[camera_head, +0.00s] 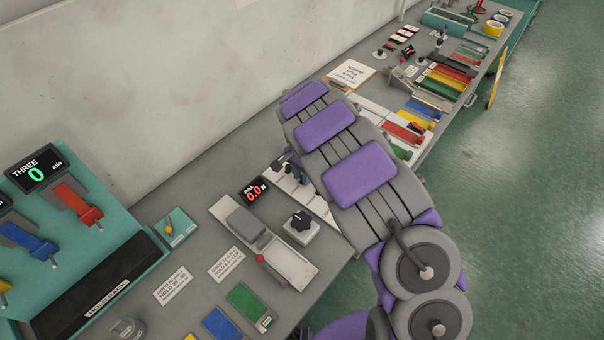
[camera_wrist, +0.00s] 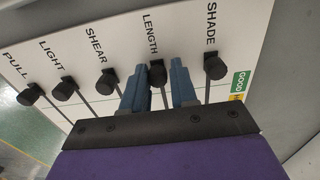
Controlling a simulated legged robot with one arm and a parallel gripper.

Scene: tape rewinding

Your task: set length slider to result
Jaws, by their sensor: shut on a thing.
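The white slider panel (camera_wrist: 30,35) fills the wrist view, with black knobs labelled PULL, LIGHT, SHEAR, LENGTH and SHADE from left to right. My gripper (camera_wrist: 157,72) has its two blue fingers on either side of the LENGTH slider knob (camera_wrist: 157,76) and is shut on it. The SHEAR knob (camera_wrist: 107,82) is just left of the fingers, and the SHADE knob (camera_wrist: 214,68) is just right. In the head view my gripper (camera_head: 291,170) is over the panel (camera_head: 318,207), and my arm hides much of it.
A small display (camera_head: 254,190) reads 0.0 in red. A grey box with a black dial (camera_head: 300,228) and a grey device with a red knob (camera_head: 262,250) stand close by. A teal unit (camera_head: 100,215) reads THREE 0 min. Coloured strips (camera_head: 440,85) lie farther along the bench.

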